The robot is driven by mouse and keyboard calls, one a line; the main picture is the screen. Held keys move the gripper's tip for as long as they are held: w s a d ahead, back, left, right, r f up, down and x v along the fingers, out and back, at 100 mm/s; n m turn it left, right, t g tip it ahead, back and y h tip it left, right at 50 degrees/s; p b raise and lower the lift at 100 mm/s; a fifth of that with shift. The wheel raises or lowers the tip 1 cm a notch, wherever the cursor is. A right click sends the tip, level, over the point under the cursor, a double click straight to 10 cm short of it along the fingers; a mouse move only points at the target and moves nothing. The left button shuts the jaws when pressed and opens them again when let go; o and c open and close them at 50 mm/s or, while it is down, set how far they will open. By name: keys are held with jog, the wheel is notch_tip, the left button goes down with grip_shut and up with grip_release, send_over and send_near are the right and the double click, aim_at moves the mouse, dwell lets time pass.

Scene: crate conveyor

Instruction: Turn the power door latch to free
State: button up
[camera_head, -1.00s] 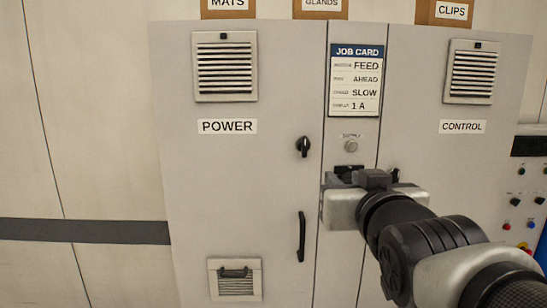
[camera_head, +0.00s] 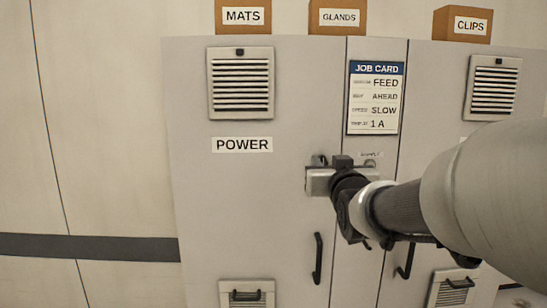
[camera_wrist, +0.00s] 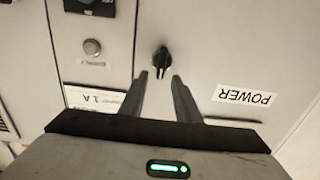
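The power door latch (camera_wrist: 161,60) is a small black turn knob on the grey power cabinet door (camera_head: 240,200). In the wrist view, which is upside down, it stands just beyond and between the two fingertips of my gripper (camera_wrist: 160,76). The fingers are apart with nothing held between them; I cannot tell whether they touch the knob. In the head view my gripper (camera_head: 320,180) is at the door's right edge and mostly hides the latch. The POWER label (camera_head: 242,145) is to its left; it also shows in the wrist view (camera_wrist: 244,96).
A black door handle (camera_head: 318,258) is below the gripper. The job card (camera_head: 375,98) is on the narrow panel at right, with a round supply knob (camera_wrist: 92,47) near it. A vent (camera_head: 240,83) is above the label. Boxes labelled MATS (camera_head: 243,17), GLANDS and CLIPS stand on top.

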jog(key=shift+w, duration=0.95)
grip_shut()
